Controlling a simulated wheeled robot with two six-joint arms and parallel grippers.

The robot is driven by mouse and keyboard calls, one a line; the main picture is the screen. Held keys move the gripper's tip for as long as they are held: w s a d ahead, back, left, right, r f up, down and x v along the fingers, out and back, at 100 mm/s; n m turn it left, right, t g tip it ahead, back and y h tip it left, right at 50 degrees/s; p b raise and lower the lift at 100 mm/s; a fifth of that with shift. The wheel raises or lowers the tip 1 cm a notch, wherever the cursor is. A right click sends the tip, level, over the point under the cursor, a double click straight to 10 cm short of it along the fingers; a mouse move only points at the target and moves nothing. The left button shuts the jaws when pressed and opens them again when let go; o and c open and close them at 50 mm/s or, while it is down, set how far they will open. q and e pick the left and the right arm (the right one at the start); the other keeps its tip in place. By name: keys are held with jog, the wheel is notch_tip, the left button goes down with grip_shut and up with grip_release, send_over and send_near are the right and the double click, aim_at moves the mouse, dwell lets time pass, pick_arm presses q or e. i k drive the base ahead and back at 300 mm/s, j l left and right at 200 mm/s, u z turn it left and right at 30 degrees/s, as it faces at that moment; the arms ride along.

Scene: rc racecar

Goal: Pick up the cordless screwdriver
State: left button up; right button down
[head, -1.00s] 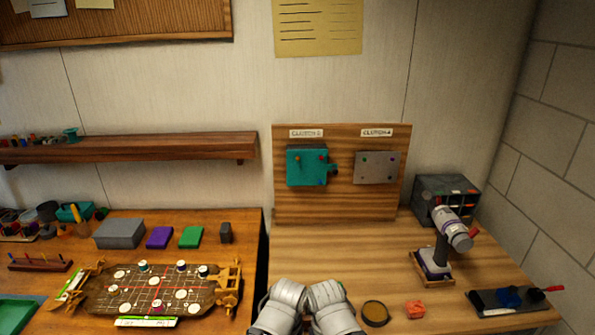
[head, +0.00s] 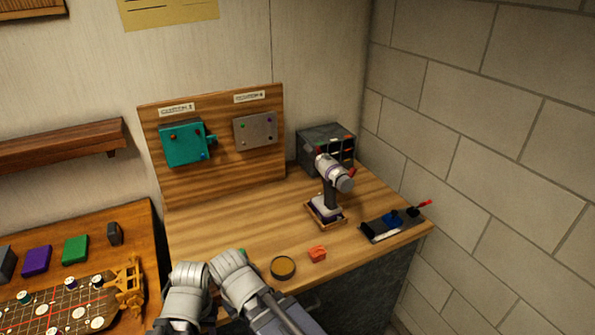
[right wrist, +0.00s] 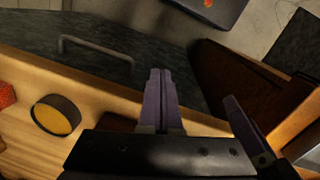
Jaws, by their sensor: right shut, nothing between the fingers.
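The cordless screwdriver (head: 329,192), with a white and grey body and a dark handle, stands upright in a small wooden-rimmed holder (head: 313,221) on the right-hand bench. In the head view only my two pale arms show at the bottom, left of the screwdriver and well apart from it. My right gripper (right wrist: 160,76) shows in the right wrist view, shut and empty, over the bench's front edge. A similar purple finger (right wrist: 243,125) beside it seems to be my left gripper; its jaw state is unclear. The screwdriver is outside the wrist view.
A round yellow-topped tin (head: 283,267), an orange block (head: 317,254) and a dark tray (head: 395,229) with blue parts lie near the bench's front. A drawer box (head: 315,145) stands behind the screwdriver. The middle of the bench is clear. A brick wall (head: 490,170) bounds the right.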

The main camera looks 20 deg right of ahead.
aim_at(325, 206)
jog(key=l+z, duration=0.1)
jog(key=l, duration=0.5)
jog(key=i+l+z, duration=0.1)
jog(key=l, duration=0.55)
